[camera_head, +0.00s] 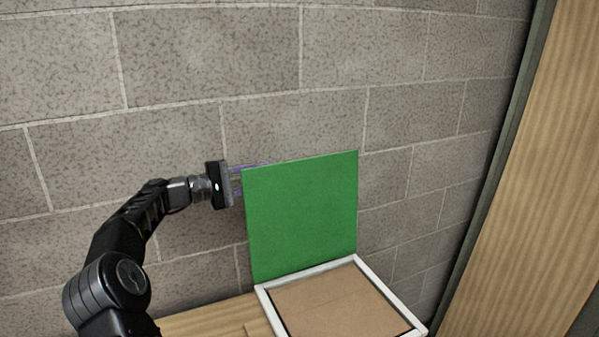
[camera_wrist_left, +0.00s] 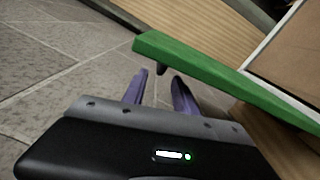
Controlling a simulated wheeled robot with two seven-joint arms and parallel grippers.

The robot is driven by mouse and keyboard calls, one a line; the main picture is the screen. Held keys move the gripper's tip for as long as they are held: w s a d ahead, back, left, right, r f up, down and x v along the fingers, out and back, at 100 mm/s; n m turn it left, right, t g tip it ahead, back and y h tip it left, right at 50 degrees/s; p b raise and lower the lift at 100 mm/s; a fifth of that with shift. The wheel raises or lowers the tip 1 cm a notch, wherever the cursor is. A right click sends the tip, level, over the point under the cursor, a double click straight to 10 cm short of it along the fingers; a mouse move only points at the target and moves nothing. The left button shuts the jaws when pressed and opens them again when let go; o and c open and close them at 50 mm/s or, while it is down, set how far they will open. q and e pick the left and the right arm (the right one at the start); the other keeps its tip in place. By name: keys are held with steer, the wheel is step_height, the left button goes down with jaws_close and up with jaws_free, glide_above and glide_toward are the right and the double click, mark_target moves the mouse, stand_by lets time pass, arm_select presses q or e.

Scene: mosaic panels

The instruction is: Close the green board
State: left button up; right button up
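The green board (camera_head: 302,215) stands upright, hinged open at the back edge of a white-framed panel (camera_head: 387,287) with a brown inside. My left gripper (camera_head: 240,180) is at the board's upper left edge, and its fingers reach partly behind the board. In the left wrist view the green board (camera_wrist_left: 215,72) shows edge-on just beyond the fingertips. The two purple fingers (camera_wrist_left: 158,88) are apart with nothing held between them. A small dark piece (camera_wrist_left: 162,68) shows by the board's edge near the fingertips. Whether a finger touches the board I cannot tell. My right gripper is out of view.
A grey block wall (camera_head: 200,60) rises close behind the board. A wooden surface (camera_head: 205,318) lies under the white frame. A tall wooden panel (camera_head: 525,180) stands at the right. The space above and in front of the brown inside is clear.

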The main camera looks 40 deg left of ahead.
mark_target(289, 170)
arm_select(q)
steer(key=shift+d, duration=0.1)
steer(key=p+x, duration=0.2)
steer(key=x, duration=0.5)
steer(key=shift+r, duration=0.15)
steer(key=shift+w+d, duration=0.15)
steer(key=shift+w, duration=0.25)
jaws_close()
stand_by(1.1)
